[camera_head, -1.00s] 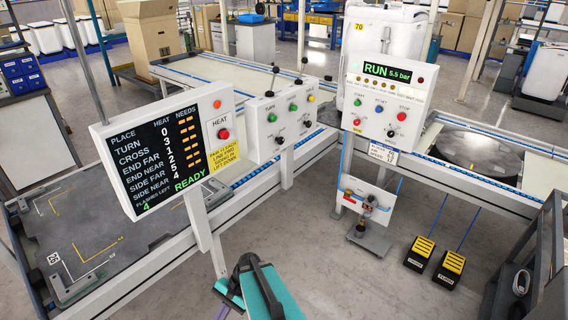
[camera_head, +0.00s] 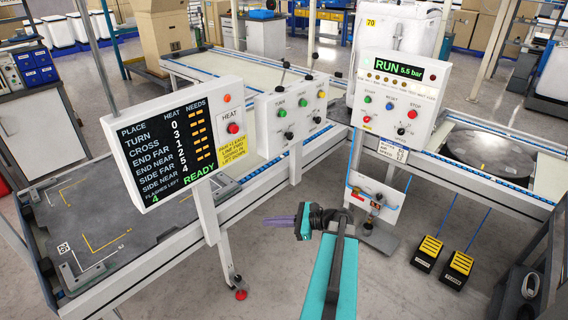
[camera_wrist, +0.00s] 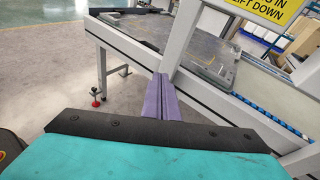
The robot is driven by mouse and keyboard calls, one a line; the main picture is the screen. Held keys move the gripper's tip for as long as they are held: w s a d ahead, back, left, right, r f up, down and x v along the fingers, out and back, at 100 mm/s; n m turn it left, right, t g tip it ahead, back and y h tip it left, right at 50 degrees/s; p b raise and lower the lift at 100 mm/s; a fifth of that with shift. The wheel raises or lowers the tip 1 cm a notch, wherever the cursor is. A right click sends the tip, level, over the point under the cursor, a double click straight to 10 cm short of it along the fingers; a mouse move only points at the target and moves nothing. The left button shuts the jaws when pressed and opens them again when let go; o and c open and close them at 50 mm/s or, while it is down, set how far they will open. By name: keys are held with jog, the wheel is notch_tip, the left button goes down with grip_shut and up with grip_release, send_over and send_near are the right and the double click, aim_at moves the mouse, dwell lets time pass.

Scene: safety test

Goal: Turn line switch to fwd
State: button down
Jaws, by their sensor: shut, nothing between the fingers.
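The middle control box (camera_head: 290,108) has coloured buttons, black knobs and upright levers. Their small labels are too blurred for me to tell which is the line switch or where it points. My gripper (camera_head: 270,221) is low in front of the boxes, its purple fingers shut and empty, pointing left and touching nothing. In the wrist view the closed fingers (camera_wrist: 159,82) point toward the grey plate and the white frame.
The heat display (camera_head: 171,149) shows READY beside a yellow sign (camera_head: 230,152). The RUN display (camera_head: 406,70) reads 5.5 bar. A white post with a red foot (camera_head: 240,294) stands left of my gripper. Two yellow pedals (camera_head: 430,247) lie on the floor at right.

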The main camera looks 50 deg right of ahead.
jog(key=s+d+r+m+t+h, duration=0.2)
jog(key=s+d+r+m+t, duration=0.2)
jog(key=s+d+r, duration=0.4)
jog(key=d+r, duration=0.3)
jog(key=d, duration=0.1)
jog(key=shift+d+m+h, duration=0.3)
jog(key=shift+h, duration=0.1)
